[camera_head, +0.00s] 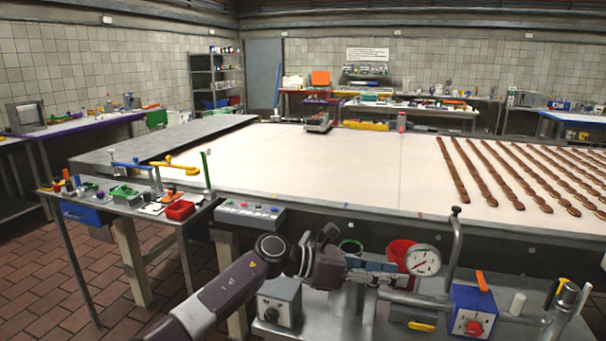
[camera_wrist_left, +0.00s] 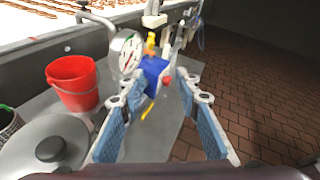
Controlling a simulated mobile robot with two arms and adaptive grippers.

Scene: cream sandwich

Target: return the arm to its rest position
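My left arm (camera_head: 225,295) comes in from the bottom left of the head view and reaches right over the metal side table. My left gripper (camera_head: 392,273) is in front of the pressure gauge (camera_head: 423,260). In the left wrist view the two blue-padded fingers of the left gripper (camera_wrist_left: 160,92) are spread apart with nothing between the pads. The blue box with a red knob (camera_wrist_left: 155,72) shows beyond the fingertips. My right arm and right gripper are not in view.
A red bucket (camera_head: 400,250) and a metal pot lid (camera_wrist_left: 42,150) are close to the gripper. A blue box (camera_head: 474,308) and a grey knob box (camera_head: 277,302) flank the arm. The long conveyor (camera_head: 330,165) lies behind. Brick floor (camera_wrist_left: 250,110) is open to the right in the wrist view.

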